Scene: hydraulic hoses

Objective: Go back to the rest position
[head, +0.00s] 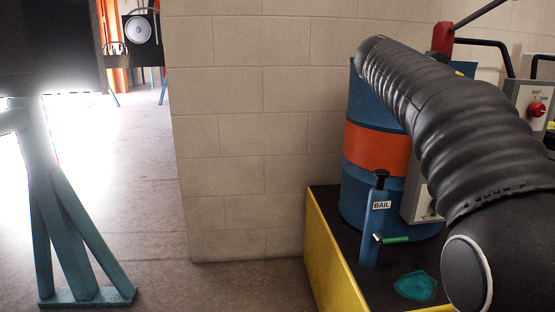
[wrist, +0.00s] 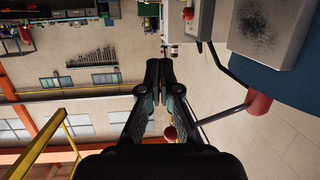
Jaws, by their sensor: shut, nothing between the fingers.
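My gripper (wrist: 159,84) shows in the middle of the wrist view with its two dark fingers together and nothing between them. It stands in the air and touches nothing that I can see. My arm, in a black ribbed sleeve, crosses the right side of the head view; the gripper itself does not show there.
In the head view, a blue drum with an orange band (head: 376,150) stands on a yellow-sided, black-topped platform (head: 331,247), partly behind my arm. A labelled blue post (head: 372,222) stands in front. A block wall (head: 250,120) is behind; open floor (head: 115,170) lies left, beside a teal stand (head: 75,240).

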